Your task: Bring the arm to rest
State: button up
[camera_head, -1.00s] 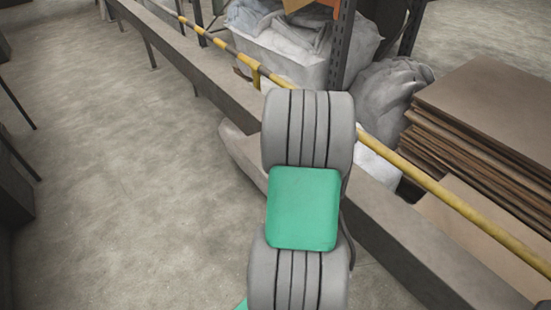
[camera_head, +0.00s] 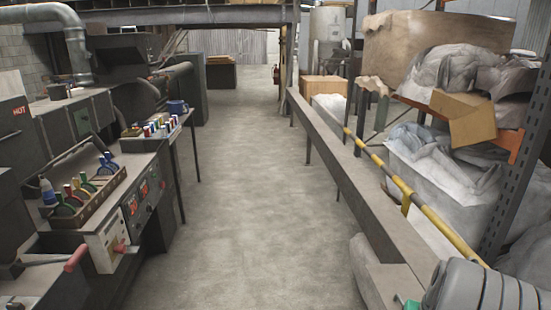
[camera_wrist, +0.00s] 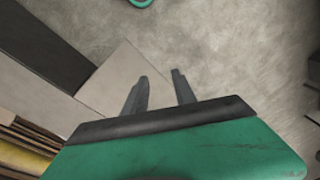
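My gripper (camera_wrist: 160,90) shows in the wrist view, with its two dark fingers apart and nothing between them. Its green housing fills the bottom of that view. Bare floor and a pale flat surface lie beyond the fingertips.
A long grey rail (camera_head: 335,150) with a yellow bar (camera_head: 407,191) runs along the right, near wrapped sacks on a rack. A workbench with tool trays (camera_head: 75,190) stands at the left. The floor aisle (camera_head: 240,170) between is clear.

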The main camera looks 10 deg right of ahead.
jog(key=s+a+r+m+g+p, duration=0.1)
jog(key=s+a+r, duration=0.15)
jog(key=a, duration=0.25)
jog(key=s+a+r+g, duration=0.1)
jog(key=s+a, duration=0.2)
jog(key=a, duration=0.2)
jog(key=w+a+r+n+t+p, duration=0.2)
jog(key=a+r, duration=0.4)
jog(key=a, duration=0.4)
jog(key=w+a+r+n+t+p, duration=0.1)
jog(key=w+a+r+n, duration=0.2)
jog(key=a+r+n, duration=0.3)
jog(key=a+r, duration=0.1)
jog(key=a, duration=0.2)
jog(key=shift+w+a+r+t+p, duration=0.25)
jog(key=shift+w+a+t+p, duration=0.1)
jog(key=shift+w+a+t, duration=0.05)
jog(key=shift+d, duration=0.1)
